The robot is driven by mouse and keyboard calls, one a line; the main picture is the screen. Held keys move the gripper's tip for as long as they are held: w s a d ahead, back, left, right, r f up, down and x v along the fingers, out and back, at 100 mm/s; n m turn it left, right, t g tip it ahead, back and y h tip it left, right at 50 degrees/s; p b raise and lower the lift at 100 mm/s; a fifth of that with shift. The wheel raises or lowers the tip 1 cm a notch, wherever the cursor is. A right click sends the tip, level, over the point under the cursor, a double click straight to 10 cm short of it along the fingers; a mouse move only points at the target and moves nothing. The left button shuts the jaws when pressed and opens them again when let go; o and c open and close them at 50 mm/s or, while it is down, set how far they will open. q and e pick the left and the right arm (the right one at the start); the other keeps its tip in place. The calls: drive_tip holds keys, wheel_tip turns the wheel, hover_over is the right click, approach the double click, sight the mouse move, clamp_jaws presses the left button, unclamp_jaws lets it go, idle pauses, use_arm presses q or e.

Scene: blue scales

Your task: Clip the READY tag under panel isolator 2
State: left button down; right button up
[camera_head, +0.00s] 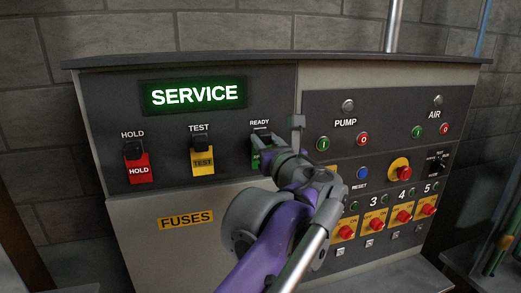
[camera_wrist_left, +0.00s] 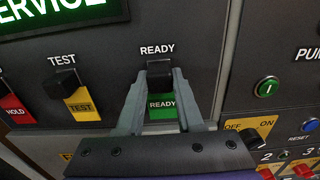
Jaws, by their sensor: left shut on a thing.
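The green READY tag (camera_head: 256,161) hangs from its black hook under the READY label, at the right of the tag row. It also shows in the left wrist view (camera_wrist_left: 161,105), between my fingers. My left gripper (camera_wrist_left: 155,100) is shut on the tag, with one finger along each side; in the head view the gripper (camera_head: 272,152) covers part of it. Panel isolator 2 (camera_head: 346,232) is a red knob on a yellow plate, low on the panel beside my left arm. Its number is hidden in the head view. A small clip (camera_head: 341,252) sits below it. My right gripper is out of view.
The red HOLD tag (camera_head: 138,169) and yellow TEST tag (camera_head: 202,161) hang to the left. Isolators 3 (camera_head: 376,226), 4 (camera_head: 404,217) and 5 (camera_head: 428,209) stand to the right. A red emergency button (camera_head: 399,169) protrudes above them. The SERVICE display (camera_head: 193,95) is lit green.

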sight(265, 141)
use_arm(q)
drive_tip(key=shift+v, duration=2.75)
